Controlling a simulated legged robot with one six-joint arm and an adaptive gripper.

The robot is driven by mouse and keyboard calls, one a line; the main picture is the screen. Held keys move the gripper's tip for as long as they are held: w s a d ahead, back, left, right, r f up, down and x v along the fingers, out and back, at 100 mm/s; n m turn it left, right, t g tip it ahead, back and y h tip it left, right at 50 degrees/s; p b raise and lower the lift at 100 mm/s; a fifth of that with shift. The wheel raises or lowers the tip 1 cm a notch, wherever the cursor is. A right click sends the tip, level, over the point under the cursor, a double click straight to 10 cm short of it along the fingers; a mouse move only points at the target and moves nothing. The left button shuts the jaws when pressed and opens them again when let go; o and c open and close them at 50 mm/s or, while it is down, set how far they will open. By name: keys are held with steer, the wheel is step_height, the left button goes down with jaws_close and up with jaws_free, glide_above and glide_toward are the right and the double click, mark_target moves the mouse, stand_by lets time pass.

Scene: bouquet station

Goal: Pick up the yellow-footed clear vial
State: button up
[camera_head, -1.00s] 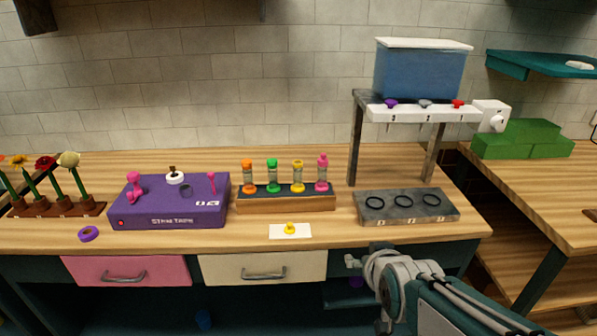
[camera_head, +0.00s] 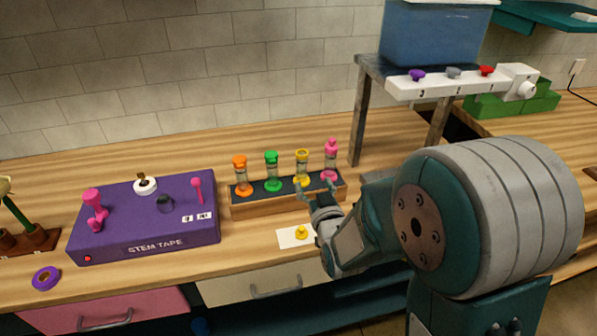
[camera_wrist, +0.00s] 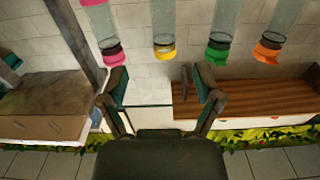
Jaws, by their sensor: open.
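The yellow-footed clear vial (camera_head: 302,168) stands upright in the dark-topped wooden rack (camera_head: 262,208), between the green vial (camera_head: 272,171) and the pink vial (camera_head: 331,160). An orange vial (camera_head: 241,176) is at the rack's left end. My gripper (camera_head: 316,184) is open and empty, with its fingertips close in front of the yellow and pink vials. In the wrist view, the yellow vial's foot (camera_wrist: 164,52) shows between and above the open fingers (camera_wrist: 161,82). The exact gap to the vial cannot be told.
The purple stem tape box (camera_head: 150,215) is left of the rack. A white card (camera_head: 287,240) with a yellow piece (camera_head: 301,232) lies in front of the rack. The dispenser stand (camera_head: 362,115) rises at right. Neighbouring vials leave little side room.

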mark_target(303, 165)
steer(key=x, duration=0.2)
steer(key=a+x, duration=0.1)
steer(key=x, duration=0.2)
steer(key=shift+w+a, duration=0.1)
steer(key=shift+a, duration=0.05)
steer(key=x, duration=0.3)
steer(key=shift+w+r, duration=0.15)
steer(key=shift+w+d, duration=0.1)
steer(key=shift+d, duration=0.55)
steer(key=shift+a, duration=0.1)
steer(key=c, duration=0.5)
steer(key=shift+a, duration=0.2)
steer(key=c, duration=0.5)
steer(key=shift+a, duration=0.35)
jaws_close()
steer(key=shift+d, duration=0.15)
